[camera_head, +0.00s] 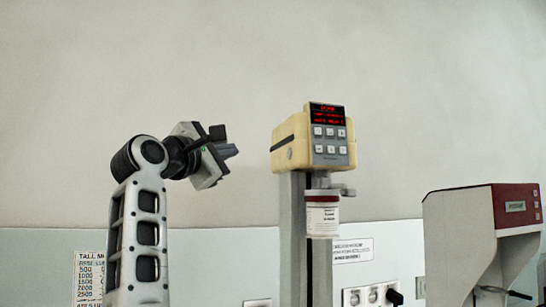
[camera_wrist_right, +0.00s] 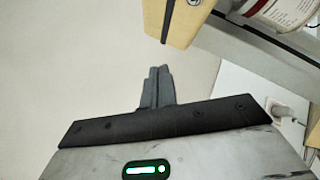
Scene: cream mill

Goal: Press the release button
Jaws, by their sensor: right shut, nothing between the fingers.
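The mixer head (camera_head: 291,142) is a cream-yellow box on a grey post. Its front panel has a red lit display (camera_head: 326,112) and two rows of small pale buttons (camera_head: 331,140). A small round fitting (camera_head: 290,153) sits on its left side; I cannot tell which control is the release button. A white cup with a dark red rim (camera_head: 322,215) is under the head. My right gripper (camera_head: 230,151) is shut and empty, left of the head and apart from it. In the right wrist view its closed fingers (camera_wrist_right: 157,85) point toward the yellow head (camera_wrist_right: 178,22). My left gripper is not in view.
A grey machine with a red front (camera_head: 465,225) stands at the right. Wall sockets (camera_head: 371,295) with a black plug are low behind the post. A printed sign (camera_head: 90,275) is at the lower left. The space between my right gripper and the mixer head is clear.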

